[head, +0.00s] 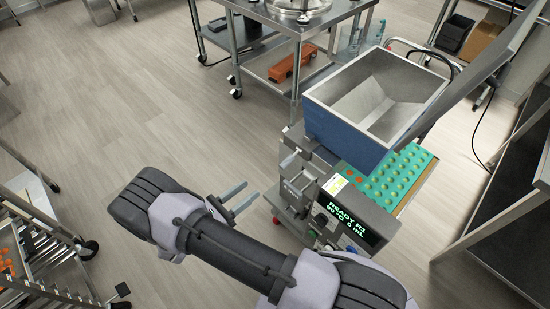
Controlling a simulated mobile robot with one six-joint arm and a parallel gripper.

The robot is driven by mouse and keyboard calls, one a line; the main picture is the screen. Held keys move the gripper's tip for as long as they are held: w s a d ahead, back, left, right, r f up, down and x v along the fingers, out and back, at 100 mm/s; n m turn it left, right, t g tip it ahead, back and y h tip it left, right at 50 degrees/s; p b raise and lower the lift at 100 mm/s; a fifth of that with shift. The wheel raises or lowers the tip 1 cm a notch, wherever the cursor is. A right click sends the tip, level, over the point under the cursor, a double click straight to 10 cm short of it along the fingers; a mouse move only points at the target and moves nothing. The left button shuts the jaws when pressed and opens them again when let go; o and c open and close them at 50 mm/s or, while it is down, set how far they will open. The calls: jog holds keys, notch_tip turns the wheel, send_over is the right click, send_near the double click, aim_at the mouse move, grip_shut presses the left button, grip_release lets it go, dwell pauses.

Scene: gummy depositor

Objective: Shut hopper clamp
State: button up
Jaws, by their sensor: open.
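The depositor's hopper (340,127) is an open-topped metal bin with a blue outer wall, standing on the machine. A grey bracket with a small lever (290,161), which looks like the hopper clamp, is on the machine's left side below the hopper. I cannot tell its exact position at this size. My gripper (252,190) is open and empty, to the left of the machine and apart from the clamp. Its two fingers point right, toward the machine's side.
A teal mold tray (384,178) with several round cavities lies beside the hopper. A display (348,217) reads READY. A steel cart (270,55) stands behind, a rack (40,235) at the left and dark shelving (500,185) at the right. Open floor (130,110) lies at the left.

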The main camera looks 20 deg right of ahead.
aim_at(285, 164)
jog(key=b+x, duration=0.2)
jog(key=x, duration=1.4)
jog(key=shift+s+d, duration=0.15)
jog(key=shift+d, duration=0.05)
grip_shut()
dwell(0.4)
